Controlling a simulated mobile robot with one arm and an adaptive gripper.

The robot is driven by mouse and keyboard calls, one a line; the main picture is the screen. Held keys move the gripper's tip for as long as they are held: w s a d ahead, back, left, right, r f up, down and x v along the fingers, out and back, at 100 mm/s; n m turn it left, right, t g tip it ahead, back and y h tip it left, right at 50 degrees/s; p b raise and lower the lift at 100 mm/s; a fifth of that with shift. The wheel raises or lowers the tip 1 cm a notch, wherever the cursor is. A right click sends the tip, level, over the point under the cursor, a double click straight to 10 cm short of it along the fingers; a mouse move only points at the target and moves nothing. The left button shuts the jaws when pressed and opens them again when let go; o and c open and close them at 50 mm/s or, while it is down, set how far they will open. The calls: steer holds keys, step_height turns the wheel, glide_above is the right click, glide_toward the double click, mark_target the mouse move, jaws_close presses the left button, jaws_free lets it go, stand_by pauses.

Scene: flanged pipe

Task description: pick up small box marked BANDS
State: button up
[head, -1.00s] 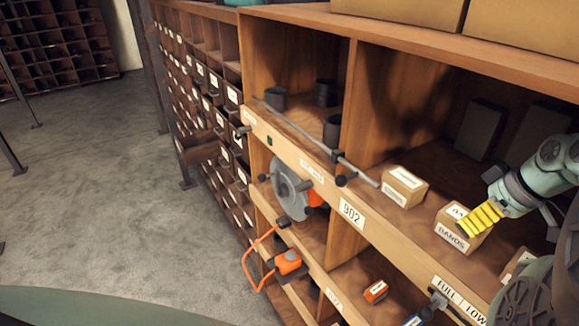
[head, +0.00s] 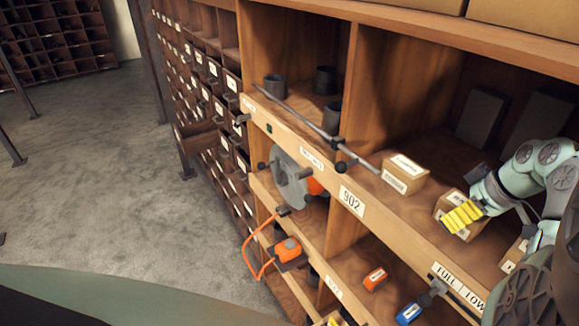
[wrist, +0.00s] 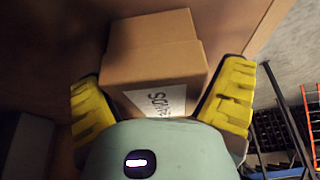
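The small box marked BANDS (head: 449,211) is a brown carton on the upper shelf at the right of the head view. My gripper (head: 462,216) is in front of it and covers much of its label. In the wrist view the box (wrist: 152,55) lies ahead, its white label partly readable. The yellow fingers of my gripper (wrist: 165,100) are spread, one on each side of the box's near end. A gap shows beside the right finger; I cannot tell whether the left finger touches.
Another small carton (head: 404,174) stands to the left on the same shelf. A grey rod (head: 318,130) runs along the shelf edge. Dark cups (head: 326,80) stand in the left bay. A third carton (head: 514,255) sits close on the right.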

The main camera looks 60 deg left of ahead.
steer(key=c, duration=1.2)
steer(key=shift+o, duration=0.2)
